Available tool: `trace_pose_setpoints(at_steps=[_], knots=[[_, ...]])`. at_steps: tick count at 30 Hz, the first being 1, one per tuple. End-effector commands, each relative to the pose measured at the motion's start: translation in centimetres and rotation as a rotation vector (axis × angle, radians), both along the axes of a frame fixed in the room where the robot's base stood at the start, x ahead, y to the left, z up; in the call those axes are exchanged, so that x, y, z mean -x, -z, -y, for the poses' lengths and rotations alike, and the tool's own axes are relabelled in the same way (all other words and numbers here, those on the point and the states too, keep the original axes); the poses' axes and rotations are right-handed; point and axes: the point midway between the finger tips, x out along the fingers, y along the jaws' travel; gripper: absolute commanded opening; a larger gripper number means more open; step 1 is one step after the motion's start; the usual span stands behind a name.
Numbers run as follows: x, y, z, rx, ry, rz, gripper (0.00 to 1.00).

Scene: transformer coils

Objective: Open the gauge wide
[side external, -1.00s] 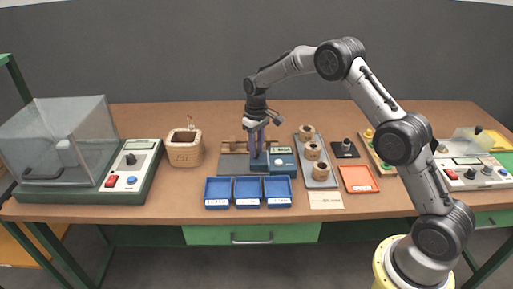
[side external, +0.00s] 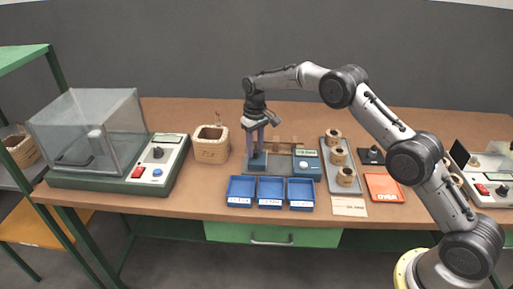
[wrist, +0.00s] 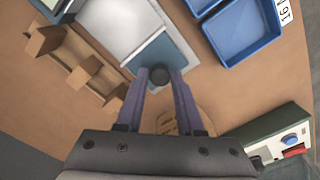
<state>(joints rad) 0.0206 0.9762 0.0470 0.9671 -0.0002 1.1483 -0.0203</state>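The gauge has a grey base plate (side external: 282,172), a blue head with a green display (side external: 307,163) at its right end, and a dark blue sliding jaw (side external: 258,166) towards its left end. A wide gap of bare plate (wrist: 122,22) lies between jaw and head. The jaw's dark round knob (wrist: 160,76) shows between my fingertips in the wrist view. My gripper (side external: 256,150) points straight down over the jaw, its fingers closed in around the knob. Finger contact is hard to make out in the wrist view.
Several blue trays (side external: 271,204) stand in front of the gauge. A wooden rack (wrist: 82,68) lies behind it. A woven basket (side external: 211,150) and a balance with a clear cover (side external: 165,160) stand left. A grey tray of coils (side external: 334,180) is right.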

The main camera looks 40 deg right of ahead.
Motion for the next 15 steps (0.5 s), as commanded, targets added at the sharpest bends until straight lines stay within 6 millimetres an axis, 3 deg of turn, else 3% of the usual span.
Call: trace_pose_setpoints(at_steps=[1, 3, 4, 15], knots=[[-0.02, -0.06, 0.02, 0.000, 0.000, 0.001, 0.48], [0.00, -0.03, 0.02, 0.000, 0.000, 0.000, 0.61], [0.01, -0.01, 0.02, 0.000, 0.000, 0.000, 0.62], [0.01, -0.54, 0.03, 0.000, 0.000, 0.000, 0.62]])
